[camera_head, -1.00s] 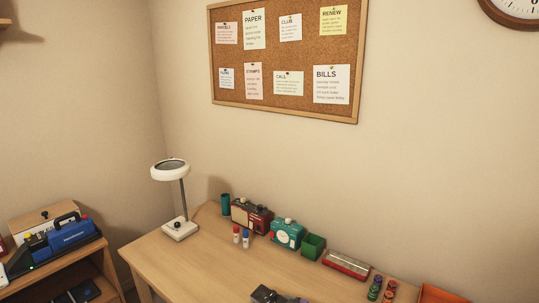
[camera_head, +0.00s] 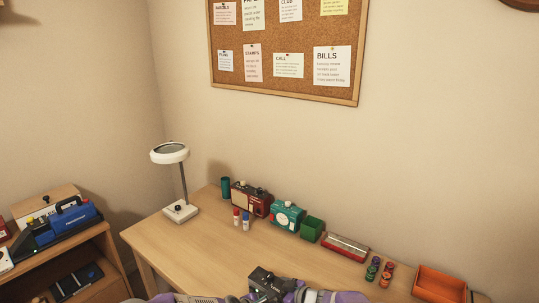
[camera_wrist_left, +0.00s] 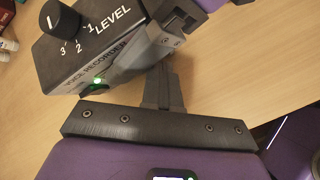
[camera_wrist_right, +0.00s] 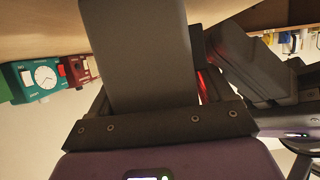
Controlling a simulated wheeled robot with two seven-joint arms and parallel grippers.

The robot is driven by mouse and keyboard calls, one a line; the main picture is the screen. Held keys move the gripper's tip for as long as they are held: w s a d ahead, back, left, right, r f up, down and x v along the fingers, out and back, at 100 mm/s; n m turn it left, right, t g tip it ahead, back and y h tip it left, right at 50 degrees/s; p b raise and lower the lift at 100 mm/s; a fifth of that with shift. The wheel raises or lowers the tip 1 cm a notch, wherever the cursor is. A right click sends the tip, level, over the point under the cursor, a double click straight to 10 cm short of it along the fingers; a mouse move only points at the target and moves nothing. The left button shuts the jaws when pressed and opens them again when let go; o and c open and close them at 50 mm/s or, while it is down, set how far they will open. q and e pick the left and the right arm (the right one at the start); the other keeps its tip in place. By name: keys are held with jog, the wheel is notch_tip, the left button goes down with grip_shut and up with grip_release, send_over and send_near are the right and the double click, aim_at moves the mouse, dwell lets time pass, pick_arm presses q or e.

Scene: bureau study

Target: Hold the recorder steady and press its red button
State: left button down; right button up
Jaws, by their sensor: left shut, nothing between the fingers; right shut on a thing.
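The recorder (camera_head: 261,279) is a dark box at the bottom edge of the head view, partly hidden by my grippers. In the left wrist view the recorder (camera_wrist_left: 92,55) shows a black LEVEL knob, part of its lettered face and a lit green light. My right gripper (camera_head: 292,291) is shut on the recorder. My left gripper (camera_wrist_left: 163,80) is shut and empty, its fingertips close beside the recorder; I cannot tell whether they touch it. A red glow shows between the grippers in the right wrist view; I cannot make out the red button itself.
The desk (camera_head: 190,255) is clear to the left. An orange tray (camera_head: 440,285) is at right, a white lamp (camera_head: 181,211) at left.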

pick_arm(q)
jog(key=shift+s, duration=0.1)
pick_arm(e)
jog(key=shift+s+f, duration=0.15)
jog(key=shift+f, duration=0.25)
pick_arm(q)
jog(key=shift+s+a+f, duration=0.1)
jog(key=shift+s+a, duration=0.85)
jog(key=shift+s, duration=0.25)
jog(key=shift+s+a, duration=0.95)
jog(key=shift+s, duration=0.25)
pick_arm(e)
jog(key=shift+d, duration=0.35)
jog(key=shift+d+f, duration=0.1)
jog(key=o, duration=1.2)
pick_arm(q)
jog(key=shift+w+d, duration=0.1)
pick_arm(e)
jog(key=shift+w, duration=0.2)
